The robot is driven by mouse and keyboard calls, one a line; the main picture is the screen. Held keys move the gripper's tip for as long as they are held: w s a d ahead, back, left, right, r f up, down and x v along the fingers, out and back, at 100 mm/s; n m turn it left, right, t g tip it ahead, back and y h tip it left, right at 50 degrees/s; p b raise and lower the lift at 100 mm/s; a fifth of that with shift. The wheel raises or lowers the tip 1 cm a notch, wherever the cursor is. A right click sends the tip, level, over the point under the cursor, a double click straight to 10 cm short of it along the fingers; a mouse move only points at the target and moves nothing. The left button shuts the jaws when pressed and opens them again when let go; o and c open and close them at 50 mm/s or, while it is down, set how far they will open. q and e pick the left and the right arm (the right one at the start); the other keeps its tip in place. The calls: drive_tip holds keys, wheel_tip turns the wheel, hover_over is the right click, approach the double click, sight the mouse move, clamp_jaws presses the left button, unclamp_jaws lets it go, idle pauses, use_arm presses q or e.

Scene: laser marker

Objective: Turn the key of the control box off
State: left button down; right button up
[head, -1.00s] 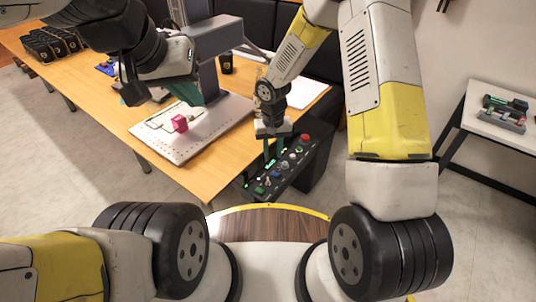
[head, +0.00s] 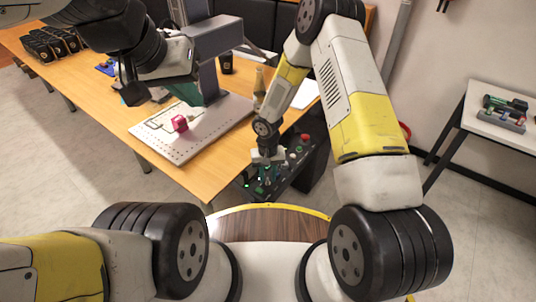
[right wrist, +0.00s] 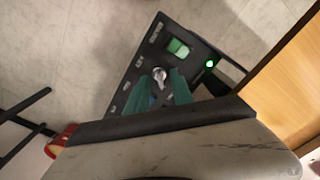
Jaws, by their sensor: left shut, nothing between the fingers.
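The black control box (head: 302,180) stands at the table's right front corner, partly hidden by my right gripper. Its panel (right wrist: 125,88) also shows in the right wrist view. The small silver key (right wrist: 160,74) sits there, just beyond my right gripper's (right wrist: 161,88) green fingertips and roughly in line with the gap between them. The fingers are apart, and I cannot tell whether they touch the key. In the head view my right gripper (head: 264,181) is low over the panel and hides the key. My left gripper (head: 203,103) is shut and empty above the white board.
A green-lit switch (right wrist: 178,47) and a round green light (right wrist: 210,64) lie near the key. A red button (head: 305,137) tops the box's far end. A side table (head: 490,125) stands right.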

clamp_jaws()
drive_tip(key=shift+n, duration=0.3)
drive_tip(key=n, duration=1.2)
drive_tip(key=shift+n, duration=0.3)
drive_tip(key=n, duration=0.4)
drive_tip(key=shift+n, duration=0.3)
idle(0.4)
